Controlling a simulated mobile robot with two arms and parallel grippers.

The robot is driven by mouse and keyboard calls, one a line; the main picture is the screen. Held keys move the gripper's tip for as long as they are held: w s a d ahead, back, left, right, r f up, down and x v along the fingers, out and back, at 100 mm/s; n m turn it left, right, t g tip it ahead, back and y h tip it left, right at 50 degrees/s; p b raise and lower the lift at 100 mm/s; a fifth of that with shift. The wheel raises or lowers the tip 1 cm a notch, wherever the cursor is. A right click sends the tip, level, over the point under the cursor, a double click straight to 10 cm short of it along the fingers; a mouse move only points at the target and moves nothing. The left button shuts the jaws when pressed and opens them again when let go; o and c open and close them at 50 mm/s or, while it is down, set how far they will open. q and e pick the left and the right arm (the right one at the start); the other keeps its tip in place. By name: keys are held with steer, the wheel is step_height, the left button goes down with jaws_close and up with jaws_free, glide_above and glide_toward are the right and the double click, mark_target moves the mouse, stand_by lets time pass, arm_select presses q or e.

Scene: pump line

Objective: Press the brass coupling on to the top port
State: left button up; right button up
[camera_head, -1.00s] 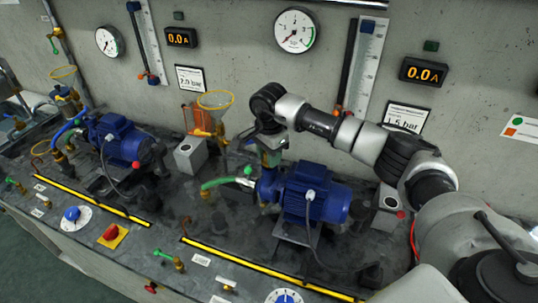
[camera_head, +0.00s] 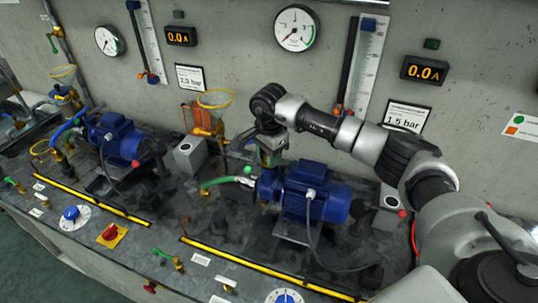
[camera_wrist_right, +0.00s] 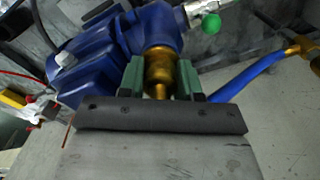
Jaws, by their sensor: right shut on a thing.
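The brass coupling (camera_wrist_right: 159,72) sits between the green fingers of my right gripper (camera_wrist_right: 163,78) in the right wrist view, and the fingers are shut on it. Its far end meets the blue pump casing, at the pump's top port; the exact seating is hidden. In the head view my right gripper (camera_head: 270,157) points down over the left end of the blue pump (camera_head: 313,192), and the coupling is mostly hidden there. My left gripper is not in view.
A grey box (camera_head: 188,155) and yellow-rimmed funnel (camera_head: 216,98) stand left of my gripper. A second blue pump (camera_head: 122,140) is farther left. A blue hose (camera_wrist_right: 247,76) shows in the wrist view.

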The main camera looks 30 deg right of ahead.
steer(key=shift+f, duration=0.25)
steer(key=o, duration=1)
steer(key=shift+c, duration=0.2)
steer(key=shift+r, duration=0.1)
steer(key=shift+r+p, duration=1.45)
steer(key=shift+r, duration=1.5)
step_height(320, 180, up, 11)
steer(key=b, duration=0.2)
steer(key=shift+b, duration=0.35)
steer(key=shift+f, duration=0.1)
